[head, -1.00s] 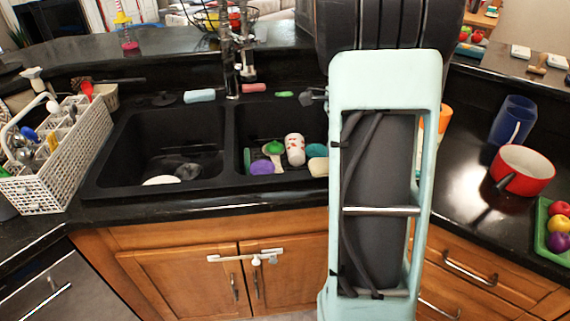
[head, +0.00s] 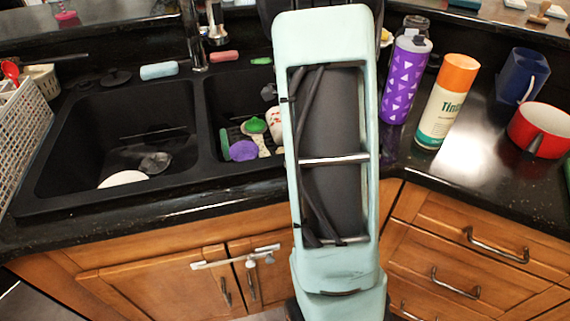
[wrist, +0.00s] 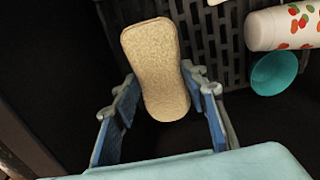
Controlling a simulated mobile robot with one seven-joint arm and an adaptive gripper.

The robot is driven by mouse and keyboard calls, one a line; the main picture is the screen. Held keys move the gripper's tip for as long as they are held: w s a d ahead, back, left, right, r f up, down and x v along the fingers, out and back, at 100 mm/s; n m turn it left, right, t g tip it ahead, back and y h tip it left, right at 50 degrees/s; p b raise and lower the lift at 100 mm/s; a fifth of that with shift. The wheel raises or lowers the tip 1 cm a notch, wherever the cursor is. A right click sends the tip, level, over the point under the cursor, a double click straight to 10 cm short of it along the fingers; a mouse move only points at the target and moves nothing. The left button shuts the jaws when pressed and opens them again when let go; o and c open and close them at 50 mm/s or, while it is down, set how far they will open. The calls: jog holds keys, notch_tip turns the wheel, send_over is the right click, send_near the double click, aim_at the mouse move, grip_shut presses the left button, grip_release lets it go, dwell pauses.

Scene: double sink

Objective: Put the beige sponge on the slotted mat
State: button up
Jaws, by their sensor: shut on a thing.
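The beige sponge (wrist: 152,65) is a rounded, speckled block, seen in the wrist view between the blue pads of my gripper (wrist: 160,88). My gripper is shut on its near part, and its far end extends beyond the fingertips. The slotted mat (wrist: 230,50) is the dark grid behind and right of the sponge, in the right sink basin. The sponge overlaps the mat in the picture; I cannot tell how high it is above it. In the head view my arm hides the gripper and sponge.
A white patterned cup (wrist: 285,27) and a teal bowl (wrist: 274,73) are right of the sponge. A purple scrubber (head: 243,150) and a green-headed brush (head: 256,126) are in the right basin. The basin divider (head: 207,120) stands left. A purple bottle (head: 405,80) and spray can (head: 446,100) stand on the right counter.

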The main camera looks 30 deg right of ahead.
notch_tip(320, 180, down, 10)
jog(key=shift+r+b, duration=0.15)
jog(key=shift+b, duration=0.85)
jog(key=o, duration=0.9)
jog(key=shift+o, duration=0.2)
notch_tip(320, 180, up, 12)
jog(key=p, duration=0.2)
jog(key=shift+p, duration=0.3)
